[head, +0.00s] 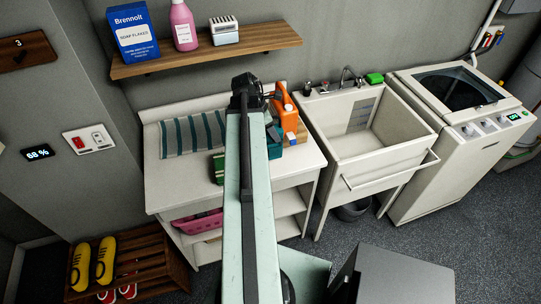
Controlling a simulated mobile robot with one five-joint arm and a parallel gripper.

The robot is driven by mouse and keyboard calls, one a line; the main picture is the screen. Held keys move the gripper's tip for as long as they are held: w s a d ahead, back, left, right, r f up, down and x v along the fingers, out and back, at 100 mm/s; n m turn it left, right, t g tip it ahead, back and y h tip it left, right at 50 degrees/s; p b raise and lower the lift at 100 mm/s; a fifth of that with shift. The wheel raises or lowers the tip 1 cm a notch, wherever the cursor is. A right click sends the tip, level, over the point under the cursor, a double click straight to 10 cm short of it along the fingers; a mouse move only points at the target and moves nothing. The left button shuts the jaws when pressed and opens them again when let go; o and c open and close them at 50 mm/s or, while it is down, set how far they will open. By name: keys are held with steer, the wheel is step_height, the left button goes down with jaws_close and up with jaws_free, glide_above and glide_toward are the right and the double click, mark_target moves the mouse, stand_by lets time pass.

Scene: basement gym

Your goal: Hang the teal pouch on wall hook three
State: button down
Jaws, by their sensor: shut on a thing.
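A teal thing (275,152), which looks like the pouch, shows just below the gripper, right of my arm and over the white worktable. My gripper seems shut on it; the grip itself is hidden. I cannot tell whether the pouch touches the table.
An orange bottle (285,109) stands close beside the gripper on the white worktable (178,180). A striped cloth (193,134) lies left. A shelf (205,50) holds several items above. A sink (372,140) and washer (465,125) stand right; a shoe rack (150,262) is lower left.

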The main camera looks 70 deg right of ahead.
mark_target(272, 144)
step_height(272, 144, down, 8)
steer(key=b, duration=0.6)
steer(key=shift+r, duration=0.4)
steer(key=shift+f, duration=0.15)
steer(key=c, duration=0.6)
jaws_free()
steer(key=shift+c, duration=0.2)
steer(key=p+v, duration=0.7)
steer(key=v, duration=0.1)
steer(key=shift+d, duration=0.1)
steer(key=shift+f, duration=0.15)
